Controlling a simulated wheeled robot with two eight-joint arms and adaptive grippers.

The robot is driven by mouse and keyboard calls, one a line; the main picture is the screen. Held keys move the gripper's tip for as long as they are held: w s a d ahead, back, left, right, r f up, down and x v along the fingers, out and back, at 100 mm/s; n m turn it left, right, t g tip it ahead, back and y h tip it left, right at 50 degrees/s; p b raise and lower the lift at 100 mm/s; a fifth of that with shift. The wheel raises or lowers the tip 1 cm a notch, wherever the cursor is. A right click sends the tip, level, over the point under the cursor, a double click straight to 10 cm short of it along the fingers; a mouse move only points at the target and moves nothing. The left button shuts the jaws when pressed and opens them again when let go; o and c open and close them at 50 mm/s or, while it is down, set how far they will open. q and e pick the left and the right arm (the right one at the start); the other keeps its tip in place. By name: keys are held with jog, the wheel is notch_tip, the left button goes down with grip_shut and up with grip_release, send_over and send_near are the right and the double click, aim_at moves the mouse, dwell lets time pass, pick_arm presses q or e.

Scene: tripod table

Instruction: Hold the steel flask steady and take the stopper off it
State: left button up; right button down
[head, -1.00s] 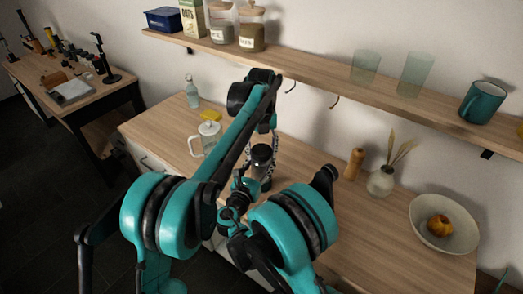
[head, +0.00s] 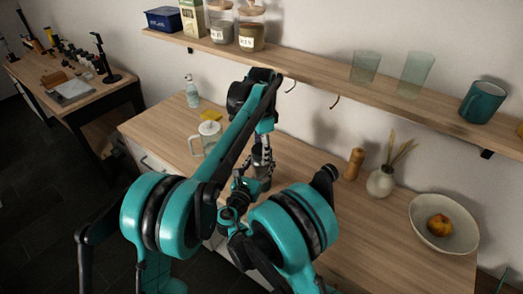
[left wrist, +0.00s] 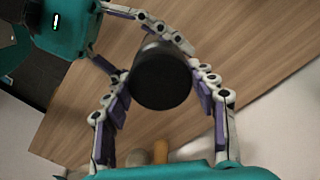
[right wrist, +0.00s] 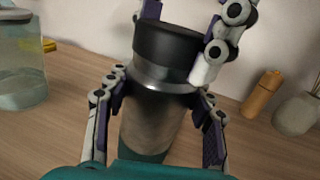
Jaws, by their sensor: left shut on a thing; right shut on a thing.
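The steel flask (head: 263,170) stands upright on the wooden counter, partly hidden by my arms. In the right wrist view its steel body (right wrist: 150,125) has a teal base and a black stopper (right wrist: 165,46) seated on top. My right gripper (right wrist: 160,92) is shut on the flask's body just below the stopper. My left gripper (left wrist: 163,78) comes from above and is shut on the black stopper, which also shows from above in the left wrist view (left wrist: 161,86).
A glass jug (head: 209,137), a bottle (head: 192,92) and a yellow item (head: 210,114) stand left of the flask. A wooden mill (head: 354,164), a vase (head: 381,182) and a bowl (head: 450,240) are to the right. A shelf (head: 320,83) runs above the counter.

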pick_arm(q)
jog(key=n, duration=1.6)
jog(key=shift+n, duration=0.3)
jog(key=n, duration=0.4)
jog(key=shift+n, duration=0.4)
jog(key=n, duration=1.1)
jog(key=shift+r, duration=0.1)
jog(key=n, duration=1)
